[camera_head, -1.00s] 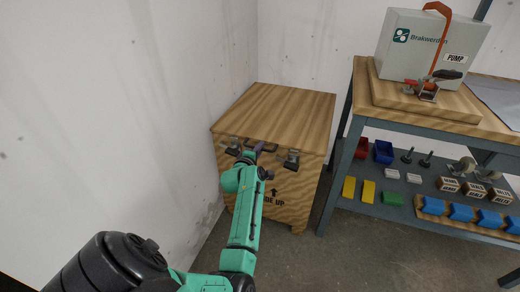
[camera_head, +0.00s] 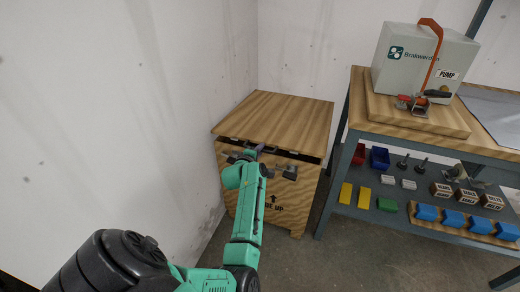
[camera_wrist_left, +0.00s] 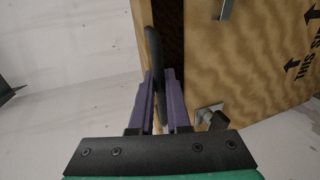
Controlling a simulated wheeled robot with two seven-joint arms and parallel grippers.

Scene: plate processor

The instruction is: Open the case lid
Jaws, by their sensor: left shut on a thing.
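The wooden case (camera_head: 290,195) stands on the floor against the wall corner, with arrow and text markings on its front. Its lid (camera_head: 275,115) is raised slightly at the front edge, and a dark gap shows under it. My left gripper (camera_head: 250,153) is at the front edge of the lid. In the left wrist view my left gripper (camera_wrist_left: 165,100) has its purple fingers shut around a dark curved handle (camera_wrist_left: 154,50) beside the dark gap. A metal latch (camera_head: 290,172) hangs on the case's front right. The other latch is partly hidden by my arm. My right gripper is not in view.
A workbench (camera_head: 400,128) stands to the right of the case, close to it. It carries a grey pump box (camera_head: 420,65) with an orange lever. Its lower shelf (camera_head: 400,213) holds coloured bins and blocks. A white wall is close on the left.

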